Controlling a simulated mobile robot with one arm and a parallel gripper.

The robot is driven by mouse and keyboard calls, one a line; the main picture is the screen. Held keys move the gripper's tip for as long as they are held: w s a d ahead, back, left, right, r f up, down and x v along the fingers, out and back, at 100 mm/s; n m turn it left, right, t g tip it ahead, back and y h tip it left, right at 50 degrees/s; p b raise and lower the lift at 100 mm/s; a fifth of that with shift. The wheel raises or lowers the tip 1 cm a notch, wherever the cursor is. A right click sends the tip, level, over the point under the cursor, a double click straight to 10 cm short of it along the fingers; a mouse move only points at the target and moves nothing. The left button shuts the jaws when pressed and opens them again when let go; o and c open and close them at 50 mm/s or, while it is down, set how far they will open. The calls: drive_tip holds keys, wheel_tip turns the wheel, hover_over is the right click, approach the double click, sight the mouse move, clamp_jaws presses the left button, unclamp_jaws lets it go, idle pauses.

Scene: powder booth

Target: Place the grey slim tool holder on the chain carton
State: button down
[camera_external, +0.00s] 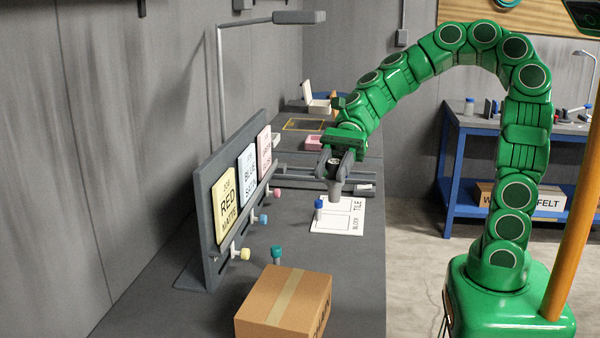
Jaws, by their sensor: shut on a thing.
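My gripper (341,172) is shut on the grey slim tool holder (336,189). The tool holder is a small grey piece that hangs below the fingers, roughly upright, over or just behind the white card on the bench. I cannot tell whether its lower end touches anything; its upper part is hidden by the fingers. The chain carton (255,298) is a brown box with a tan tape strip on top. It stands at the near end of the bench, closer to the camera than my gripper, and its top is bare. The lettering on its side is partly cut off.
A white card (329,226) marked TILE and BLOCK carries a blue-capped bottle (318,211). A teal-topped piece (277,254) stands behind the carton. A sign board (213,265) with pegs runs along the left. A grey rail (300,183) lies behind the gripper.

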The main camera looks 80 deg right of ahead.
drive_tip(key=s+a+r+n+g, duration=0.1)
drive_tip(key=s+a+n+g, duration=0.15)
drive_tip(key=a, duration=0.45)
drive_tip(key=s+a+r+n+g, duration=0.1)
drive_tip(key=s+a+r, duration=0.15)
drive_tip(key=a, duration=0.45)
drive_tip(key=shift+m, duration=0.25)
drive_tip(key=shift+w+a+f, duration=1.15)
drive_tip(key=shift+w+f, duration=0.7)
drive_tip(key=shift+f, duration=0.45)
drive_tip(key=shift+w+a+f, duration=1.15)
drive_tip(key=shift+w+f, duration=0.75)
drive_tip(key=shift+f, duration=0.35)
drive_tip(key=shift+w+a+f, duration=1.15)
drive_tip(key=shift+w+f, duration=0.7)
drive_tip(key=shift+f, duration=0.45)
drive_tip(key=shift+f+y, duration=0.15)
drive_tip(key=shift+y, duration=0.15)
drive_tip(key=c, duration=0.7)
unclamp_jaws()
drive_tip(key=shift+o, duration=0.2)
